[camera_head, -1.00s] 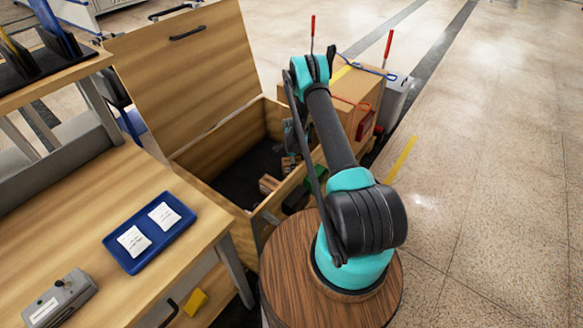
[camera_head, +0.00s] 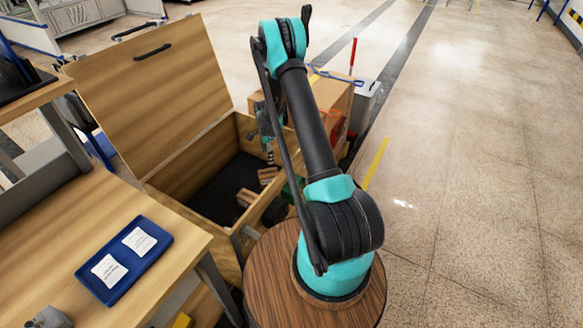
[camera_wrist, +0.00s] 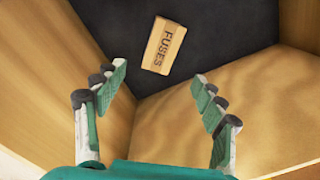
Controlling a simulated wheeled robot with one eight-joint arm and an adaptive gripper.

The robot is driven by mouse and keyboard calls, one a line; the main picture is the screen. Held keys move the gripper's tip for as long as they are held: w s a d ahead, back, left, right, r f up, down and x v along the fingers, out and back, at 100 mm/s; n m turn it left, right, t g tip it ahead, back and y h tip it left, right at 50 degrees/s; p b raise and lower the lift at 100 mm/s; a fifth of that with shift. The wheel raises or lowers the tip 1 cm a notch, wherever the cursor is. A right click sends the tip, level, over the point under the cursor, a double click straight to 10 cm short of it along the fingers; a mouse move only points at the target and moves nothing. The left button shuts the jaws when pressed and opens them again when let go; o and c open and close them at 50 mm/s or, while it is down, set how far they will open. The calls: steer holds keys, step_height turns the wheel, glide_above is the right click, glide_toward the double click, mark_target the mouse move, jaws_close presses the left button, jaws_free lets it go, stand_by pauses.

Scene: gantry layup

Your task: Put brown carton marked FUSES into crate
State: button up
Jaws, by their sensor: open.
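A brown carton marked FUSES (camera_wrist: 164,46) lies flat on the dark floor of an open wooden chest, near a corner in the wrist view. Two small brown cartons show inside the chest in the head view, one nearer (camera_head: 246,197) and one farther (camera_head: 267,175); their markings are too small to read. My gripper (camera_wrist: 158,77) is open and empty above the chest floor, with the carton beyond and between its fingertips. In the head view it (camera_head: 268,152) hangs at the chest's right side, partly hidden by my arm. I cannot tell which container is the crate.
The chest (camera_head: 166,176) has tall walls and a raised lid (camera_head: 150,85). A workbench (camera_head: 60,235) with a blue tray (camera_head: 148,262) holding two white packets stands at left. A cardboard box (camera_head: 335,92) and a pale bin (camera_head: 367,100) stand behind my arm. The floor at right is clear.

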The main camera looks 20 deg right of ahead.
steer(key=s+d+r+n+t, duration=0.1)
steer(key=s+r+n, duration=0.3)
steer(key=s+r, duration=0.5)
steer(key=s+d+r+n+t, duration=0.1)
steer(key=s+r+n, duration=0.4)
steer(key=r, duration=0.9)
steer(key=s+d+r+n+t, duration=0.1)
steer(key=s+r+n, duration=0.1)
steer(key=s, duration=1)
steer(key=s+r+n, duration=0.1)
steer(key=s+n, duration=0.4)
steer(key=s, duration=0.7)
steer(key=shift+s+d+r+n+t, duration=0.25)
steer(key=shift+d+r+n+t, duration=0.05)
steer(key=shift+d+r+t, duration=0.1)
steer(key=shift+a, duration=0.1)
